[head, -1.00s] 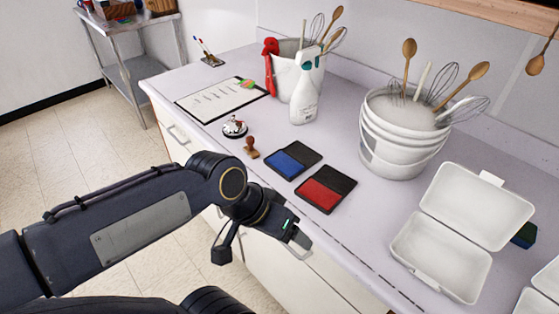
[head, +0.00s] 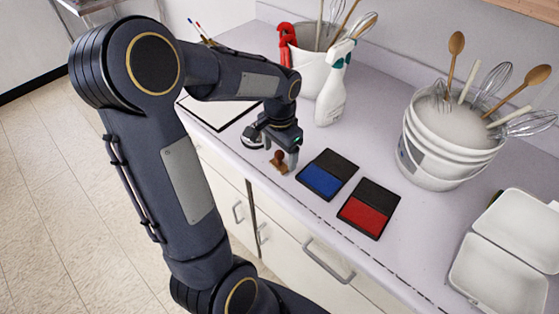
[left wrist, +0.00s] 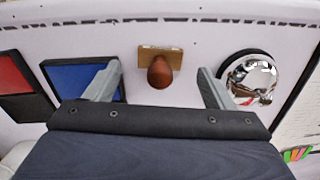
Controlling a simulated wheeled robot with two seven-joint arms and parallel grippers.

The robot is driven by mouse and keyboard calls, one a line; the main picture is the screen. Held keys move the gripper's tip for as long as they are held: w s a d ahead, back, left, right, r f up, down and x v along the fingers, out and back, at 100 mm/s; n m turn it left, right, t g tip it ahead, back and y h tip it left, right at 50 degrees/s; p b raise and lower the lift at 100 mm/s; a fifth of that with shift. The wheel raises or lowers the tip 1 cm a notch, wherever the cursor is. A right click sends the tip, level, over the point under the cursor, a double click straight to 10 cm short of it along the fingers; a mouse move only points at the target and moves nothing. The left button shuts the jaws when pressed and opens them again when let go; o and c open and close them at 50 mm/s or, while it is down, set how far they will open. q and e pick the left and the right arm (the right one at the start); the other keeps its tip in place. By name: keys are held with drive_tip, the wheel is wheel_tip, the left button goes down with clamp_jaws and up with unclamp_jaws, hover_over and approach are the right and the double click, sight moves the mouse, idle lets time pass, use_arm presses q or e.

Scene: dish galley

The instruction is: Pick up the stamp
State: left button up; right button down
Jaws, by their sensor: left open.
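The stamp (head: 279,160) has a rounded brown wooden handle and a lighter wooden base. It stands upright near the front edge of the counter. In the left wrist view the stamp (left wrist: 160,68) shows between and just beyond the two fingertips. My left gripper (head: 280,157) is open above and around the stamp, with its fingers pointing down; its grey fingers also show in the left wrist view (left wrist: 158,85). I see no finger touching the stamp. My right gripper is not in view.
A blue ink pad (head: 323,180) and a red ink pad (head: 366,215) lie open right of the stamp. A silver bell (left wrist: 254,76) stands on its other side.

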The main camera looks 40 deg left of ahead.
use_arm(q)
drive_tip(key=shift+f, duration=1.45)
drive_tip(key=c, duration=1.1)
drive_tip(key=shift+o, duration=0.2)
drive_tip(key=shift+r, duration=0.1)
drive_tip(key=shift+r, duration=0.5)
wheel_tip(320, 180, up, 2)
drive_tip(key=shift+r, duration=0.2)
drive_tip(key=s+d+r+b, duration=0.1)
drive_tip(key=s+d+r, duration=0.6)
drive_tip(key=d, duration=0.5)
wheel_tip(320, 180, up, 2)
drive_tip(key=shift+s+r+b, duration=0.25)
drive_tip(key=shift+s+b, duration=0.05)
drive_tip(key=shift+a, duration=0.1)
